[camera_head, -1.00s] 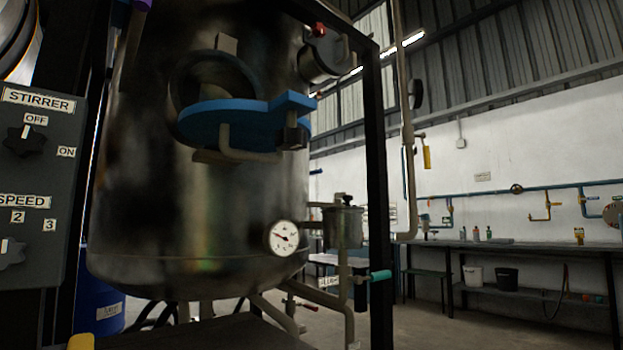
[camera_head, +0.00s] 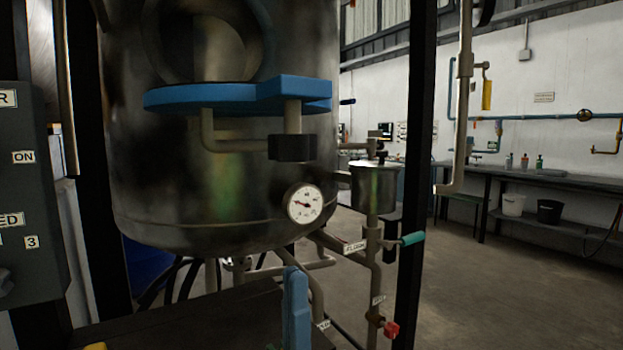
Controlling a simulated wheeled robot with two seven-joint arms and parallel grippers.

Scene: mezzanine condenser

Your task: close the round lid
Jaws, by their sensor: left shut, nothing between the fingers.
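The round lid (camera_head: 205,97) is blue and hangs open, seen nearly edge-on, on the front of the steel vessel (camera_head: 150,190). It lies roughly level below the dark round opening (camera_head: 205,48). A bent grey handle (camera_head: 225,141) hangs under it, and a black block (camera_head: 292,148) sits below its right-hand arm. My right gripper is not in view.
A control panel (camera_head: 28,200) is at the left. Open floor (camera_head: 470,290) lies to the right.

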